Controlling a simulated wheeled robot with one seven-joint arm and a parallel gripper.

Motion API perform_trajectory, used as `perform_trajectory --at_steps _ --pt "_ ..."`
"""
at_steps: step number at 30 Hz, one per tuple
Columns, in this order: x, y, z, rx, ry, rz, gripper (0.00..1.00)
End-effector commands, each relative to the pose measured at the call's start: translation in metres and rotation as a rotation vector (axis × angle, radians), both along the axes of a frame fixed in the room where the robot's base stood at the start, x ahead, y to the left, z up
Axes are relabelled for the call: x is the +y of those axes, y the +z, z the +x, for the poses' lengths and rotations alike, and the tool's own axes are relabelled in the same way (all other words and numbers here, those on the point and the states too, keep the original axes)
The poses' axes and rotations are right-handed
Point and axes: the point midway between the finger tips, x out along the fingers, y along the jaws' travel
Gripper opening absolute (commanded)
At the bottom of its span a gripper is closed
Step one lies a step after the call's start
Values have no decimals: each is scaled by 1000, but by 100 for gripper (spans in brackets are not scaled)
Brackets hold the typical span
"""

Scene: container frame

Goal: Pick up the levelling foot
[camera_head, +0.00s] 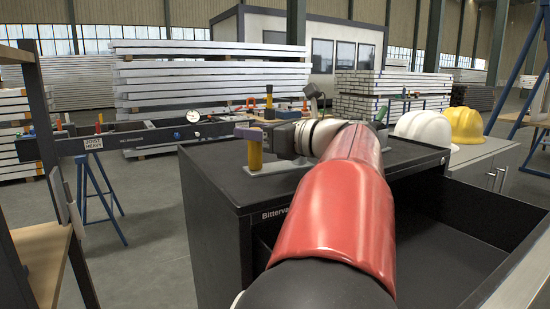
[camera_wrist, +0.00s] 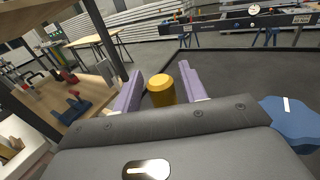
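A yellow-orange upright cylinder (camera_head: 255,154) stands near the left edge of the dark cabinet top; I take it for the levelling foot, but its lower end is not clear. In the wrist view the cylinder (camera_wrist: 161,91) sits between the two pale purple fingers of my gripper (camera_wrist: 160,80). In the head view my gripper (camera_head: 248,133) is at the cylinder's upper part, partly hidden by my red and black arm.
The dark cabinet (camera_head: 222,215) has an open drawer (camera_head: 430,250) at the right. A white helmet (camera_head: 425,129) and a yellow helmet (camera_head: 466,125) rest on the grey unit (camera_head: 490,155). A dark beam (camera_head: 140,138) runs behind at left. A wooden shelf (camera_wrist: 85,100) stands left in the wrist view.

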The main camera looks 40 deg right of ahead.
Motion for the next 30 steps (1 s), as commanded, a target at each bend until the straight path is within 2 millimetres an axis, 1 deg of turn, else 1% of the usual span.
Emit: perform_trajectory --at_steps 1,2,9,30 --pt "0 0 0 0 0 0 35" --pt "0 0 0 0 0 0 31" --pt "0 0 0 0 0 -1 0" --pt "0 0 0 0 1 -1 0"
